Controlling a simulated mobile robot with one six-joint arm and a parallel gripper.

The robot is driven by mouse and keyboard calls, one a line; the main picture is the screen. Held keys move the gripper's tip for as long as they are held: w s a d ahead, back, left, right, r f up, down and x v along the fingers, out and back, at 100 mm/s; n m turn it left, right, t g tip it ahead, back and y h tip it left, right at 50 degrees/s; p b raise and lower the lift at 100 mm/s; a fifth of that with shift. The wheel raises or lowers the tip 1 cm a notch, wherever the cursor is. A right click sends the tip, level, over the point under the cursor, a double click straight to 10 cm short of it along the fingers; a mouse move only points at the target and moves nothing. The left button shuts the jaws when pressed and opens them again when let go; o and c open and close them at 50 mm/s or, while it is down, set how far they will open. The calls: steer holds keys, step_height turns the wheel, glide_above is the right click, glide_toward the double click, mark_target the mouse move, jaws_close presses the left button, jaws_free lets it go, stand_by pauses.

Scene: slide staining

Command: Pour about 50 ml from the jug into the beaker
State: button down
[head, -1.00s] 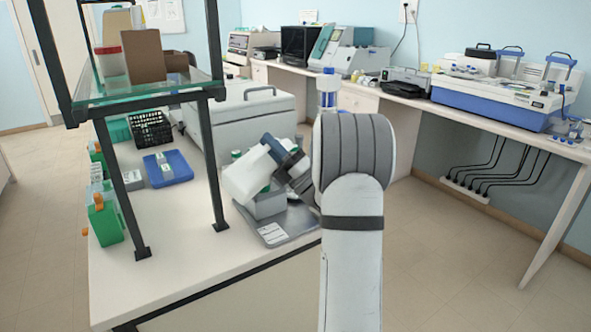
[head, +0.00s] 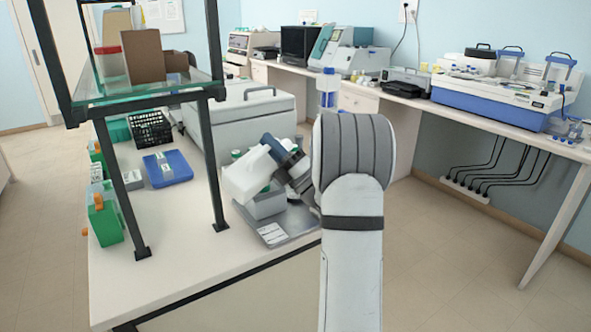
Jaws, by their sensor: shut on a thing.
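The white jug (head: 248,177) is tilted in the air above the near end of the bench. My gripper (head: 288,164), dark grey and blue, is shut on the jug at its right side. The fingertips are not clear, being partly hidden by the jug and my arm. Below the jug is a grey block-shaped thing (head: 267,205) on a flat grey tray (head: 271,234) with a white label. I cannot make out the beaker; it may be hidden behind the jug or my arm. No liquid stream is visible.
A dark-framed glass shelf (head: 150,92) stands over the bench left of the jug. A large grey box (head: 250,118) stands behind. The bench front is clear.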

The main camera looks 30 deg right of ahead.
mark_target(259, 148)
steer(key=shift+a+f+y+b, duration=0.1)
steer(key=shift+y+b, duration=0.3)
